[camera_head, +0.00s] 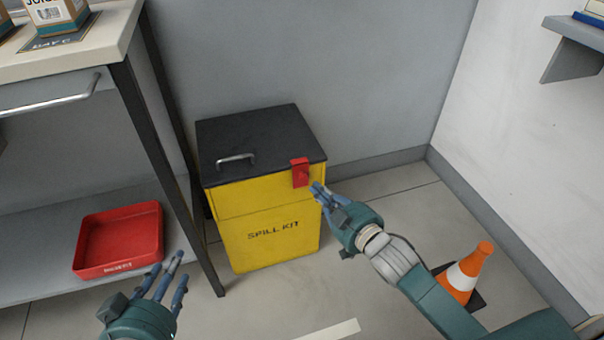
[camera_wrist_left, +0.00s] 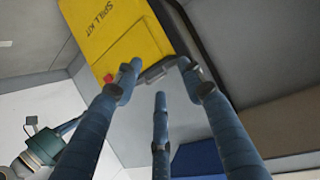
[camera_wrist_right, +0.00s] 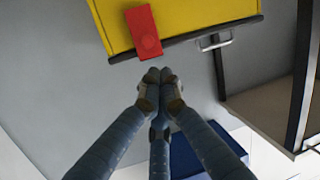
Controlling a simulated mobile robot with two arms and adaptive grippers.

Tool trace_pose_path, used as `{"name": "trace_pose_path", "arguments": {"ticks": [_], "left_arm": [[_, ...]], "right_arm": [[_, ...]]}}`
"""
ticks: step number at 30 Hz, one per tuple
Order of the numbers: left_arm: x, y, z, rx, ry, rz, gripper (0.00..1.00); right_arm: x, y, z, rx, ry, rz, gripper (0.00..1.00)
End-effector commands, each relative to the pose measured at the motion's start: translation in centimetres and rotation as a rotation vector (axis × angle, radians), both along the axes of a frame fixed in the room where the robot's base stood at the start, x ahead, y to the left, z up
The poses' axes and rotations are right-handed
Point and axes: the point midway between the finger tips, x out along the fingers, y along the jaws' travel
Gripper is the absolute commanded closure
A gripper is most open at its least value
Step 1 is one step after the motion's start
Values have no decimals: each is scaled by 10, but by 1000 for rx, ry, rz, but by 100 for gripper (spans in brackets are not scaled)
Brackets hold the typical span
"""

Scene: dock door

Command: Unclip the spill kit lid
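The yellow spill kit box (camera_head: 265,240) stands on the floor with its dark lid (camera_head: 262,136) down. A red clip (camera_head: 300,172) sits at the lid's front right edge and also shows in the right wrist view (camera_wrist_right: 143,30). A grey handle (camera_head: 236,160) is on the lid. My right gripper (camera_head: 318,191) is beside the clip, just to its right and below. Its fingertips (camera_wrist_right: 160,77) are together with nothing between them, and whether they touch the clip is unclear. My left gripper (camera_head: 168,272) is open and empty, low and left of the box.
A workbench (camera_head: 75,58) with dark legs stands at left, with a red tray (camera_head: 118,240) on its lower shelf. An orange and white cone (camera_head: 468,272) stands on the floor at right, beside my right arm. The floor in front of the box is clear.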

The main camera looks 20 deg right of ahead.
Motion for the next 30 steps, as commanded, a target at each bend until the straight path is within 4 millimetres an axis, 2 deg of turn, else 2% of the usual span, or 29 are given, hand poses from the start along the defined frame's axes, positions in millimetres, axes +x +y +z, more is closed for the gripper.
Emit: {"name": "trace_pose_path", "arguments": {"ticks": [5, 8, 19, 24, 30], "left_arm": [[3, -1, 3, -5, -19, -1, 60], [9, -4, 13, -16, -68, -4, 60], [31, -20, 84, -96, -388, -25, 60], [31, -24, 121, -136, -544, -35, 60], [26, -27, 155, -174, -689, -42, 60]], "right_arm": [[3, 1, -1, 0, 0, 0, 100], [10, 2, -3, 0, 0, -1, 100], [52, 12, -12, -1, 0, -1, 100], [71, 17, -16, 1, -1, -1, 100], [87, 21, -19, 1, 0, 0, 100]]}}
